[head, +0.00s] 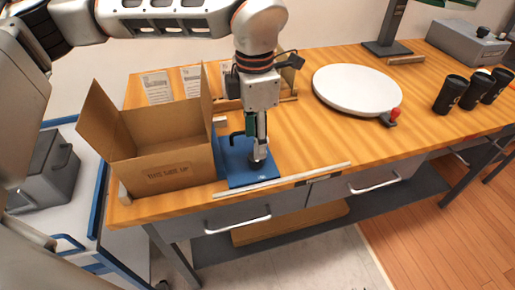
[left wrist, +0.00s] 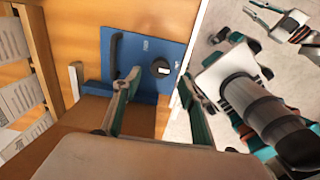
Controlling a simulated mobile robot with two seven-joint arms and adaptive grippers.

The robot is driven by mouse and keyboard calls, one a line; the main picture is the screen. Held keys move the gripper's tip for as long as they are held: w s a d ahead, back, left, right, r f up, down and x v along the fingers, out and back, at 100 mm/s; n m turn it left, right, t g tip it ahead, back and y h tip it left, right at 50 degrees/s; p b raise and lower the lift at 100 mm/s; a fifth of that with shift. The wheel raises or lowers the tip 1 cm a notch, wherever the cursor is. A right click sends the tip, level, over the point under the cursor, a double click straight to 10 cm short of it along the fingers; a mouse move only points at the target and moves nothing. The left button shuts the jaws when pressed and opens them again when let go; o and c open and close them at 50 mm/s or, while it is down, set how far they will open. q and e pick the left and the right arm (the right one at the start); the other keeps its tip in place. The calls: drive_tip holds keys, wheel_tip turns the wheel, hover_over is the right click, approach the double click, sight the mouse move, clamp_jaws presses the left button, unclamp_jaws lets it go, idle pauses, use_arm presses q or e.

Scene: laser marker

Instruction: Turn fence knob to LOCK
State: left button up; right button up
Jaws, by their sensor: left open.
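The black fence knob (left wrist: 160,68) is round, with a small white mark, and sits on a blue plate (left wrist: 146,47). A black handle (left wrist: 115,50) stands beside it. In the head view the blue plate (head: 236,168) lies at the table's front edge, and the knob there is mostly hidden by my gripper. My left gripper (head: 258,150) points down over the plate. In the left wrist view its fingers (left wrist: 160,80) are spread either side of the knob and empty. I cannot read any LOCK marking.
An open cardboard box (head: 165,160) stands close left of the plate. A pale strip (head: 265,183) runs along the front edge. A white round disc (head: 357,90) with a red knob (head: 395,112) and several black cups (head: 450,94) stand to the right. Wood between is clear.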

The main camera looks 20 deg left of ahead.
sight(254, 164)
use_arm(q)
wheel_tip(254, 164, down, 4)
drive_tip(key=shift+f, duration=0.7)
drive_tip(key=c, duration=0.9)
drive_tip(key=shift+c, duration=0.9)
use_arm(e)
drive_tip(key=shift+w+d, duration=0.1)
drive_tip(key=shift+w, duration=0.15)
